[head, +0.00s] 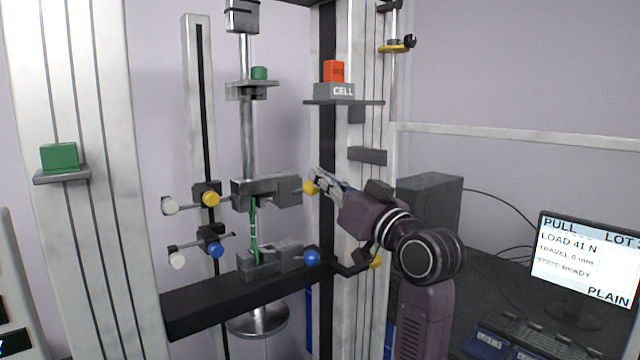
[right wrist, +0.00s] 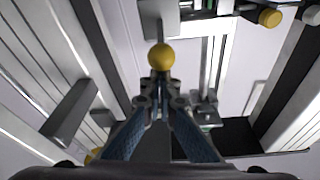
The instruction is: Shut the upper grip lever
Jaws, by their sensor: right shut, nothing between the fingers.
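The upper grip (head: 265,191) is a dark grey block hanging on the vertical rod. A yellow ball knob (head: 310,187), the end of its lever, is at its right side; it also shows in the right wrist view (right wrist: 160,57). My right gripper (head: 316,176) is shut and empty, its fingertips at the yellow ball. In the right wrist view, the fingertips (right wrist: 160,86) are just short of or touching the ball; I cannot tell which. A green strip (head: 254,230) runs from the upper grip down to the lower grip (head: 270,262). My left gripper is not in view.
The lower grip has a blue ball knob (head: 311,257) at its right. More yellow (head: 210,198), blue (head: 216,250) and white knobs stand left of the grips. A dark crossbeam (head: 230,295) runs below. A monitor (head: 585,262) reading LOAD 41 N stands at right.

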